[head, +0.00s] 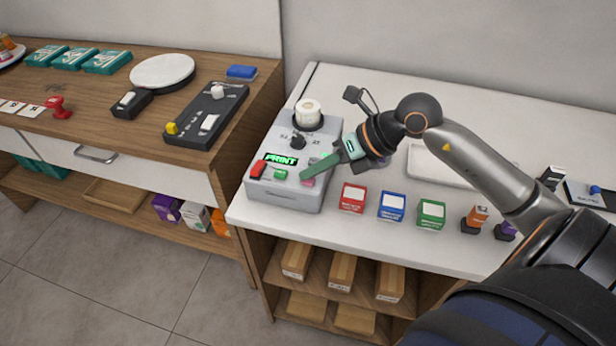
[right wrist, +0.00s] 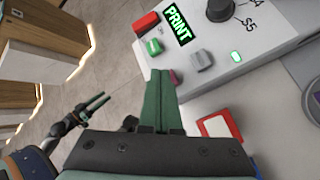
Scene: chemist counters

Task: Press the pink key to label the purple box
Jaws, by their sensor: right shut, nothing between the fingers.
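The grey label printer (head: 283,195) stands at the left end of the white counter, its screen lit with PRINT. Its pink key (head: 311,181) is partly hidden by my right gripper (head: 303,176). In the right wrist view the pink key (right wrist: 174,76) shows just beside the shut green fingertips (right wrist: 160,72); I cannot tell whether they touch. The right gripper is empty. My left gripper (right wrist: 98,101) shows only in the right wrist view, small, away from the printer; its opening is unclear. A purple box (head: 166,208) sits on the left counter's lower shelf.
Red (head: 353,198), blue (head: 392,206) and green (head: 431,213) boxes stand right of the printer. An orange item (head: 476,216) and a small purple item (head: 506,232) are farther right. A white tray (head: 425,165) lies behind my right arm. A floor gap separates the counters.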

